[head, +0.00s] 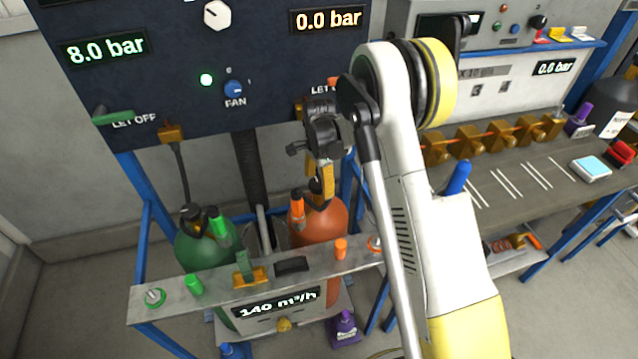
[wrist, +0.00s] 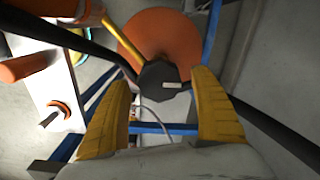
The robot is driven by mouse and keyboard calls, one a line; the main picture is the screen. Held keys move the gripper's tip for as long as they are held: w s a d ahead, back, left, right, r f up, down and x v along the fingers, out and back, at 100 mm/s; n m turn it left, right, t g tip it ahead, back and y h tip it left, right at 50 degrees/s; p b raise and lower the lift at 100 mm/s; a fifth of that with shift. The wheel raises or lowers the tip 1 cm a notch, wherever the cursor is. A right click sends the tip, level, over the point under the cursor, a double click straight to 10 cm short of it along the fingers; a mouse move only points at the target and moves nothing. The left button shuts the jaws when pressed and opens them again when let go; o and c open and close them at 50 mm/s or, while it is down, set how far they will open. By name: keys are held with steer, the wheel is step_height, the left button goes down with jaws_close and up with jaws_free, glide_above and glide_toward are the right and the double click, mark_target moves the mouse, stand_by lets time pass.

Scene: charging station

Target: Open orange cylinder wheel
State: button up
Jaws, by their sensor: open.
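The orange cylinder (head: 322,224) stands upright in the blue-framed rack, partly hidden by my gripper. In the wrist view the orange cylinder (wrist: 185,40) lies beyond the fingers, and its dark wheel (wrist: 158,78) shows in front of it, just past and between the fingertips. My gripper (wrist: 163,82) is open, with one yellow finger on each side and nothing held between them. In the head view my gripper (head: 325,192) points down over the cylinder's top, and the wheel is mostly hidden there. I cannot tell whether a finger touches the wheel.
A green cylinder (head: 205,245) with a dark wheel stands at left. A grey rail (head: 215,300) with green and orange fittings runs in front. The dark panel (head: 165,85) reads 8.0 bar and 0.0 bar. A dark hose (wrist: 75,42) passes close by the wheel.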

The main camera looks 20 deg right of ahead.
steer(key=c, duration=1.2)
steer(key=shift+n, duration=0.4)
steer(key=n+b, duration=0.1)
steer(key=n, duration=0.2)
steer(key=shift+n, duration=0.3)
steer(key=n, duration=0.4)
steer(key=shift+w+a+n+b, duration=0.1)
steer(key=shift+a+n+b, duration=0.05)
steer(key=shift+n+b, duration=0.2)
steer(key=n, duration=0.4)
steer(key=shift+n, duration=0.25)
steer(key=n+b, duration=0.1)
steer(key=n, duration=0.3)
steer(key=shift+a, duration=0.15)
steer(key=shift+n, duration=0.3)
